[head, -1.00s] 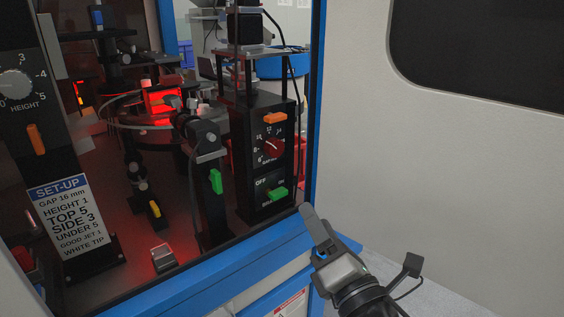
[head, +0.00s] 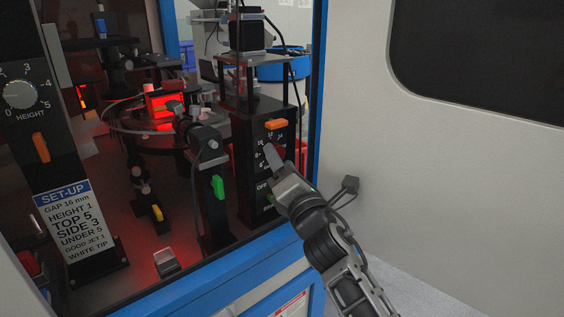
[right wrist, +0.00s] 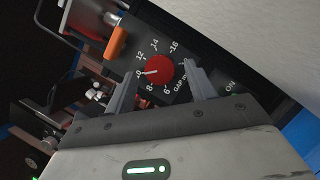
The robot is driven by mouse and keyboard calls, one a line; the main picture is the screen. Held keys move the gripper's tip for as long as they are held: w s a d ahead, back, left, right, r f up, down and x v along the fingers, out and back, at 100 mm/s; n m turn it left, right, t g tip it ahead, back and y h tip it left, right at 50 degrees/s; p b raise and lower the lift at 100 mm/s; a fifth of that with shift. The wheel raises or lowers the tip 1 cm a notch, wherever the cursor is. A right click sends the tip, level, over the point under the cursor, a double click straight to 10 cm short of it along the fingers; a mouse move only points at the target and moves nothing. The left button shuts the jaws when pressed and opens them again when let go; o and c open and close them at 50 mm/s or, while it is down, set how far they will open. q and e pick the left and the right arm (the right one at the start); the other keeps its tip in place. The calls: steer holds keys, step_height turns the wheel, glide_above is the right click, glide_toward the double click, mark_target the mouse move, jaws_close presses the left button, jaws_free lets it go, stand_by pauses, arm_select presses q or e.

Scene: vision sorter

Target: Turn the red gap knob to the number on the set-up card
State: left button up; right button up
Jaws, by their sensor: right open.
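The set-up card (head: 66,222) at the lower left of the head view reads GAP 16 mm. The red gap knob (right wrist: 159,71) shows in the right wrist view, on a black panel with a scale from 6 to 16. Its white pointer mark faces left, at about 10. My right gripper (right wrist: 158,72) is open, with one finger on each side of the knob as seen from the wrist; I cannot tell if they touch it. In the head view the right gripper (head: 272,156) hides most of the knob. My left gripper is not in view.
An orange lever (head: 276,124) sits above the dial; it also shows in the right wrist view (right wrist: 116,43). A height knob (head: 19,95) is at far left. A camera with a green lever (head: 218,187) stands left of the panel. The blue frame edge (head: 313,120) and white wall are right.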

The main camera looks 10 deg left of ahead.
steer(key=shift+w+a, duration=0.15)
steer(key=shift+c, duration=0.3)
steer(key=c, duration=0.9)
steer(key=shift+r, duration=0.1)
steer(key=shift+r+m+g+h+p, duration=0.2)
steer(key=shift+m+h+p, duration=0.4)
steer(key=shift+m, duration=1.25)
steer(key=shift+r+m+g+h+p, duration=0.1)
steer(key=shift+m+g+h+p, duration=0.5)
steer(key=shift+m, duration=1.25)
steer(key=shift+f+t, duration=0.1)
steer(key=shift+t, duration=0.2)
